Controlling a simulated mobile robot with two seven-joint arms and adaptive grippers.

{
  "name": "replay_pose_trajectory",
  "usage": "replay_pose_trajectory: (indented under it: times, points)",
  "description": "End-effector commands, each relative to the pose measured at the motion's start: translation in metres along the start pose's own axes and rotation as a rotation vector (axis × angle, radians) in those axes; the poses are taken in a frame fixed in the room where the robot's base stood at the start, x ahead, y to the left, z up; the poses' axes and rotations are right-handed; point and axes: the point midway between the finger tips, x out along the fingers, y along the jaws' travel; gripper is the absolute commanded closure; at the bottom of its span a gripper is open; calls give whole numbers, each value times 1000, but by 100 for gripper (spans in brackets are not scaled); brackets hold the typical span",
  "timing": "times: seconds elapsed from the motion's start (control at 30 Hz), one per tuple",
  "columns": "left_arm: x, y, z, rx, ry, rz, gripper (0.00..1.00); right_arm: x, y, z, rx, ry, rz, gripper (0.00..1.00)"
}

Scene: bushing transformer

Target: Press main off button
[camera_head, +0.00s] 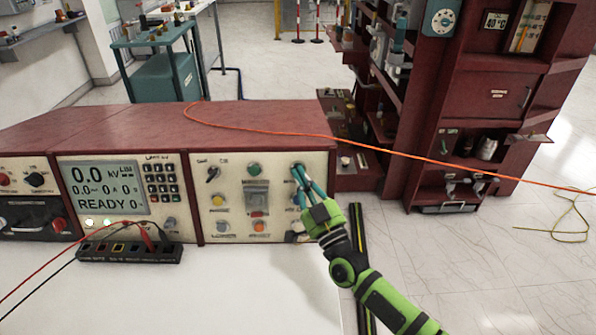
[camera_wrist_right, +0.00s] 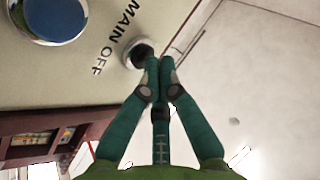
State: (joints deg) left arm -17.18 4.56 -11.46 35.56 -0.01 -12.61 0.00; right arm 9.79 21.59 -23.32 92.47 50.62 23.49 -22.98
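The main off button (camera_wrist_right: 138,52) is a small dark button in a silver ring. It sits beside the printed words MAIN OFF on the cream panel in the right wrist view. My right gripper (camera_wrist_right: 159,62) has its teal fingertips together with nothing between them. The tips overlap the button's right edge in that view; I cannot tell whether they touch it. In the head view my right gripper (camera_head: 299,171) reaches the upper right of the control panel (camera_head: 237,190), and its fingers partly cover the controls there. My left gripper is not in view.
A large blue button (camera_wrist_right: 47,15) is near the main off button. The red console (camera_head: 165,130) carries a display (camera_head: 105,187) reading READY. A terminal strip (camera_head: 130,251) with red and black leads lies in front. An orange cable (camera_head: 440,160) crosses to the right.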

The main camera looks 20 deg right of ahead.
Motion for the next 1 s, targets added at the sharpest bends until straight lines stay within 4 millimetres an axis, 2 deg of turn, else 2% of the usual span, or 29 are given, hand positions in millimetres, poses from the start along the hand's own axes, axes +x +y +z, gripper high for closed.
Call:
replay_pose_trajectory:
  times: [0.67,1.0]
  points:
    - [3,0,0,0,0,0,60,4,3,2,0,1,1,100]
    - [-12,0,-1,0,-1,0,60,-6,-5,-7,1,0,1,100]
